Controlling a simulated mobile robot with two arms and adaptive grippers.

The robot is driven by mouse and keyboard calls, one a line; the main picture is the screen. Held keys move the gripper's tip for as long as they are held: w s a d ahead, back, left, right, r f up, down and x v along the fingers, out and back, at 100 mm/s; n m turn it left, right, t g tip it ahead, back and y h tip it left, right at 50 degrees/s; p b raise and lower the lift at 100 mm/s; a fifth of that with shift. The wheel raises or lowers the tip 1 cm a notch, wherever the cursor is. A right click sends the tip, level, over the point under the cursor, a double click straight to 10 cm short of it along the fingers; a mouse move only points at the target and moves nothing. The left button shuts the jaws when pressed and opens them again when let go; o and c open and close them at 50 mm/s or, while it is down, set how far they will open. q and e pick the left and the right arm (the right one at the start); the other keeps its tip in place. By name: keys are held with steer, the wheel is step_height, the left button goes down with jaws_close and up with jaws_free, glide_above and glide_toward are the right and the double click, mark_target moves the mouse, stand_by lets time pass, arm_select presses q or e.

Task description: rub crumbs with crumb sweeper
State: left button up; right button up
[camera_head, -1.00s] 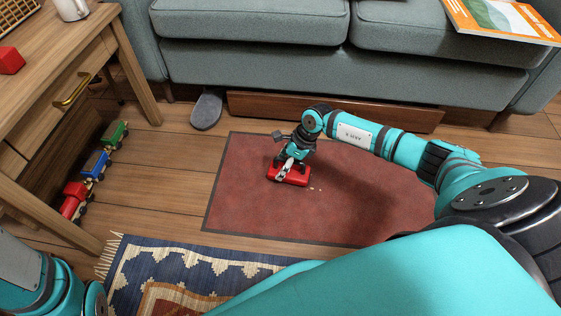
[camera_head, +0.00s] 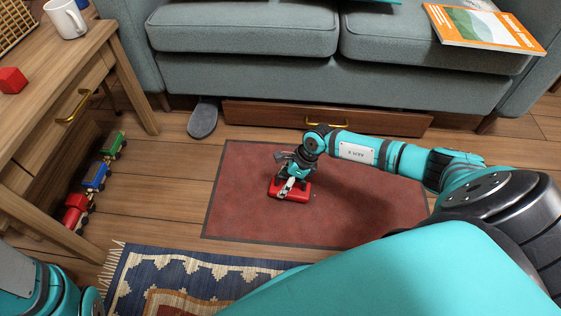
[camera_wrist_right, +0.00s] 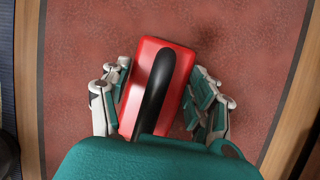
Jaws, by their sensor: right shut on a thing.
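The red crumb sweeper (camera_head: 300,192) rests on the reddish mat on the floor in the head view. In the right wrist view the sweeper (camera_wrist_right: 166,75) shows its red body and black arched handle. My right gripper (camera_head: 291,181) is shut on it, with a finger at each side of the body in the wrist view (camera_wrist_right: 165,108). A few tiny pale crumbs (camera_head: 315,193) seem to lie just right of the sweeper; they are too small to tell well. My left arm shows at the lower left, but its gripper is out of view.
The red mat (camera_head: 240,215) lies before a grey sofa (camera_head: 250,80) with a drawer beneath. A grey slipper (camera_head: 203,118) is beside the mat. A wooden desk (camera_head: 35,120) stands left, with a toy train (camera_head: 95,177) under it. A patterned rug (camera_head: 190,275) lies in front.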

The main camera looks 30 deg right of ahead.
mark_target(299, 187)
steer(key=shift+w+d+f+b, duration=0.25)
steer(key=shift+w+d+b, duration=0.9)
steer(key=shift+w, duration=0.05)
steer(key=shift+w+d+r, duration=0.15)
steer(key=shift+w+d, duration=0.1)
steer(key=shift+w, duration=0.05)
steer(key=shift+s+d+r+p, duration=0.2)
steer(key=shift+s+d+p, duration=0.15)
steer(key=shift+s+d, duration=0.45)
steer(key=shift+s+a+r+p, duration=0.15)
steer(key=shift+s+a+p, duration=0.4)
steer(key=shift+p, duration=0.4)
steer(key=shift+s+a+p, duration=0.65)
steer(key=shift+s+p, duration=0.2)
steer(key=shift+s, duration=0.05)
steer(key=shift+s+d+f, duration=0.2)
steer(key=shift+s+d, duration=0.2)
steer(key=shift+d, duration=0.1)
steer(key=shift+s+d+f, duration=0.2)
steer(key=shift+s+d, duration=0.2)
steer(key=shift+d, duration=0.05)
steer(key=shift+w+d+f+b, duration=0.15)
steer(key=shift+w+d+b, duration=0.6)
steer(key=shift+w+b, duration=0.1)
steer(key=shift+w+d+b, duration=0.6)
steer(key=shift+w+b, duration=0.05)
steer(key=shift+w, duration=0.05)
steer(key=shift+r, duration=0.2)
